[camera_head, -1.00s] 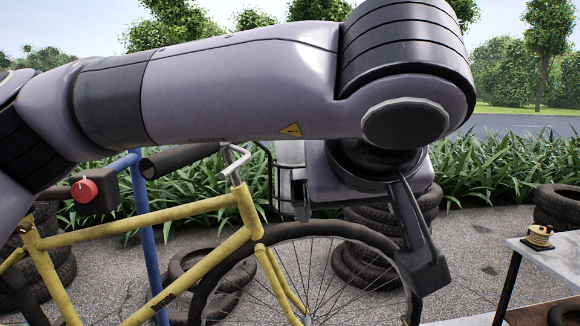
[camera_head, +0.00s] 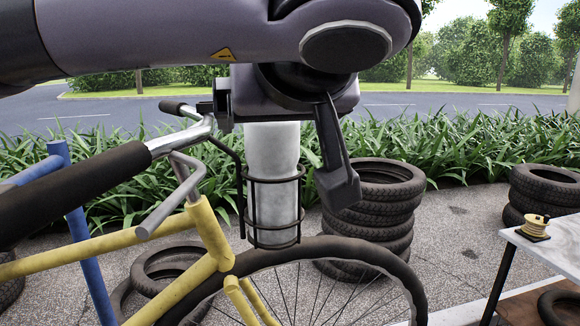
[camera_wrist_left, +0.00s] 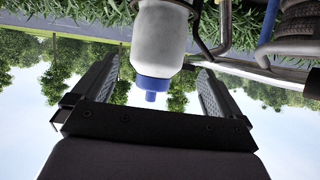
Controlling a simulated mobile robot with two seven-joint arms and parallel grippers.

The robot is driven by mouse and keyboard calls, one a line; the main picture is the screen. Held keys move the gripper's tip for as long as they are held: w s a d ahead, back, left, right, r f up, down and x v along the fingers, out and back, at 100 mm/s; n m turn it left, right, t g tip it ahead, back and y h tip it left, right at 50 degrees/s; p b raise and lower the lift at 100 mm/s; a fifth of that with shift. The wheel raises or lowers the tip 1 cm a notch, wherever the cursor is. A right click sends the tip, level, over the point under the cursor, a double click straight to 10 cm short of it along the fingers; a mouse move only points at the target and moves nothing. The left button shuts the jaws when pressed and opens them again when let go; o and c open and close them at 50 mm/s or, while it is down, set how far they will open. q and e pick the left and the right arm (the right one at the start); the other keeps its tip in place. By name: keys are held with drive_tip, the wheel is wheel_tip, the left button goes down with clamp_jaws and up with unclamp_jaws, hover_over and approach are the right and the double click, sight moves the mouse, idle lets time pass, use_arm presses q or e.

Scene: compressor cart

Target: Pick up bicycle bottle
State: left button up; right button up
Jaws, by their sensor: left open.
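The bicycle bottle (camera_head: 272,172) is whitish and stands upright in a black wire cage (camera_head: 275,243) by the yellow bicycle's handlebar. My left gripper (camera_head: 280,143) is open at the bottle's upper end and hides its top in the head view. In the left wrist view, which is upside down, the bottle (camera_wrist_left: 160,38) shows its blue cap (camera_wrist_left: 151,84) pointing toward the palm, between the two spread fingers of my left gripper (camera_wrist_left: 160,72). My right gripper is not in view.
The yellow bicycle frame (camera_head: 205,240) and its dark grip (camera_head: 75,190) fill the left, beside a blue post (camera_head: 88,255). Stacked tyres (camera_head: 372,215) stand behind the front wheel. A table (camera_head: 553,242) with a yellow spool (camera_head: 535,226) is at right.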

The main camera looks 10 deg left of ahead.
use_arm(q)
drive_tip(key=x, duration=0.6)
drive_tip(key=shift+w+d+f, duration=0.15)
drive_tip(key=shift+f, duration=0.05)
drive_tip(key=shift+c, duration=0.3)
drive_tip(key=c, duration=1.5)
drive_tip(key=shift+r, duration=0.1)
drive_tip(key=shift+c, duration=1.2)
drive_tip(key=shift+r, duration=0.1)
